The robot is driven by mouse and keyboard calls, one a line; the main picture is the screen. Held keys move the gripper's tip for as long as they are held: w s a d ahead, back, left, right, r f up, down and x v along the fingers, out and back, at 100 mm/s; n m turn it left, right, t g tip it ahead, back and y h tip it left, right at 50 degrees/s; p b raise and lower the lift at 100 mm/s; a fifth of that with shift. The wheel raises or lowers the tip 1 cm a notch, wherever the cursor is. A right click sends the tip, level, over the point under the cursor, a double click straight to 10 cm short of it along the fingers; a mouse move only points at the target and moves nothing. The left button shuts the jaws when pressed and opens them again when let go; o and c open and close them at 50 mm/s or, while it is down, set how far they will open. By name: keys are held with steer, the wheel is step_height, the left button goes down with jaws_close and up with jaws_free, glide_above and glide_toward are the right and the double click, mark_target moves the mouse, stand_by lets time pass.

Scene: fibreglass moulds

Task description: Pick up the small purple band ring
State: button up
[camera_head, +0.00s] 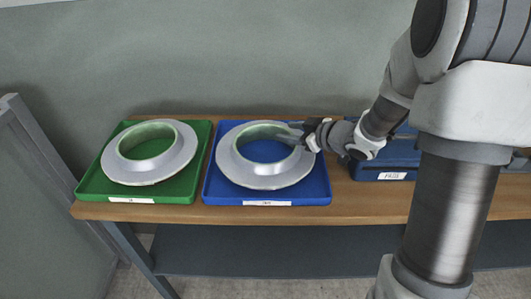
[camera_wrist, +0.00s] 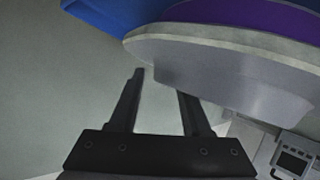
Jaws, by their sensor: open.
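A curved purple strip (camera_wrist: 250,14), which looks like part of the purple band ring, shows at the top right of the wrist view, beside a grey rounded rim. Most of it is cut off, and I cannot make it out in the head view. A grey ring-shaped mould (camera_head: 232,165) with a greenish inner wall lies on the blue tray (camera_head: 212,193). My gripper (camera_head: 292,134) is at the mould's right-hand side. In the wrist view my gripper (camera_wrist: 160,85) has its two dark fingers apart, with nothing held between them; one fingertip is close to the grey mould (camera_wrist: 225,78).
A similar grey mould (camera_head: 118,165) lies on a green tray (camera_head: 95,188) to the left. A labelled dark blue bin (camera_head: 362,171) stands right of the blue tray on the wooden bench (camera_head: 375,206). A grey wall (camera_head: 230,60) is behind.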

jaws_close()
steer(key=shift+s+f, duration=0.1)
steer(key=shift+f, duration=0.05)
stand_by(1.3)
